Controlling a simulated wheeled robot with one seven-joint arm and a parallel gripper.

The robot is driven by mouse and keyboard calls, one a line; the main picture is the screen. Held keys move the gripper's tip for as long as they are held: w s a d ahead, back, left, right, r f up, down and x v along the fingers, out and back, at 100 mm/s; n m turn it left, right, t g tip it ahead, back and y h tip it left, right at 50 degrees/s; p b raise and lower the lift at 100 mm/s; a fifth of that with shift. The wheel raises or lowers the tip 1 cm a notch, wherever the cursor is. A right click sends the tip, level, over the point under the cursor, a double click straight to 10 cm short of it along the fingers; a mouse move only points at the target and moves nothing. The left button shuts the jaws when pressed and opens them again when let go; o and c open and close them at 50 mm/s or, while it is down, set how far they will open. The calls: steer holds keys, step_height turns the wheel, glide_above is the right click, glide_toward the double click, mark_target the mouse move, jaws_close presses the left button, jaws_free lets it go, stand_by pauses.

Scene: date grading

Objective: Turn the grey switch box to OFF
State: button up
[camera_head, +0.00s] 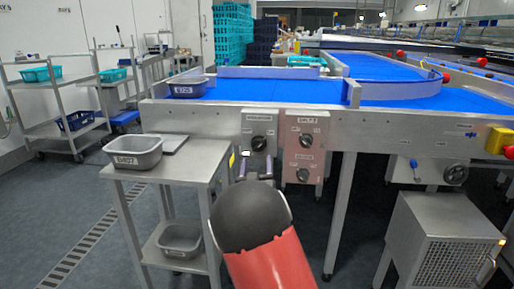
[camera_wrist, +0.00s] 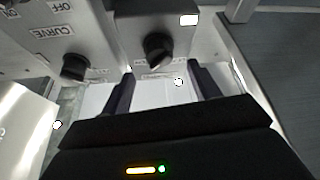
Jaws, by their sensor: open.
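The grey switch box (camera_head: 260,124) hangs on the front of the conveyor frame, with a label and a black rotary knob (camera_head: 258,143). The knob also shows in the wrist view (camera_wrist: 158,48), ahead of the fingertips. Its pointer setting is too small to read. My gripper (camera_head: 256,163) is in front of the lower part of the grey box, just below the knob. In the wrist view my gripper (camera_wrist: 162,78) has its two fingers wide apart, with nothing between them and the knob beyond their tips.
A pinkish box (camera_head: 305,140) with two knobs sits close on the right; its CURVE knob (camera_wrist: 75,67) shows at left in the wrist view. A steel side table (camera_head: 190,172) with a grey tub (camera_head: 134,153) stands left. The blue conveyor belt (camera_head: 250,90) runs behind.

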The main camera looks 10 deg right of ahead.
mark_target(258, 149)
steer(key=p+x, duration=0.1)
steer(key=x, duration=0.5)
steer(key=shift+w+d+r, duration=0.15)
steer(key=shift+w, duration=0.2)
steer(key=c, duration=1)
